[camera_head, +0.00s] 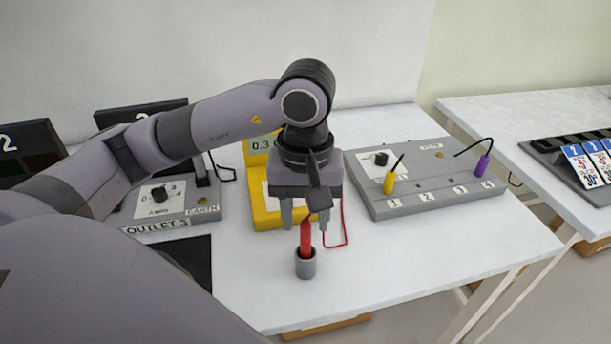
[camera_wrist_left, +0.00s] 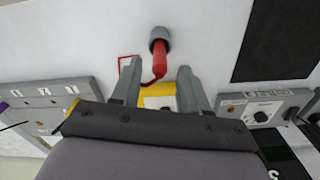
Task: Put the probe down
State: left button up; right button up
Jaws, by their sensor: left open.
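The red probe (camera_head: 306,238) stands upright in a small grey cup-shaped holder (camera_head: 305,265) near the front of the white table. A red lead runs from it to the yellow meter (camera_head: 262,212) behind. My left gripper (camera_head: 305,226) is above and just behind the probe, with its fingers apart. In the left wrist view the open left gripper (camera_wrist_left: 155,80) shows one finger on each side, and the red probe (camera_wrist_left: 159,62) sits in the holder (camera_wrist_left: 160,35) beyond the fingertips. The fingers appear clear of the probe. My right gripper is not in view.
A grey panel (camera_head: 430,200) with numbered sockets, a yellow plug (camera_head: 389,183) and a purple plug (camera_head: 483,166) lies to the right. An outlet box (camera_head: 160,205) and a dark mat (camera_head: 195,258) lie left. The table front right of the holder is clear.

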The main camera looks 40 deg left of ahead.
pick_arm(q)
notch_tip(320, 180, up, 9)
jog(key=shift+p, duration=0.45)
dwell(0.6)
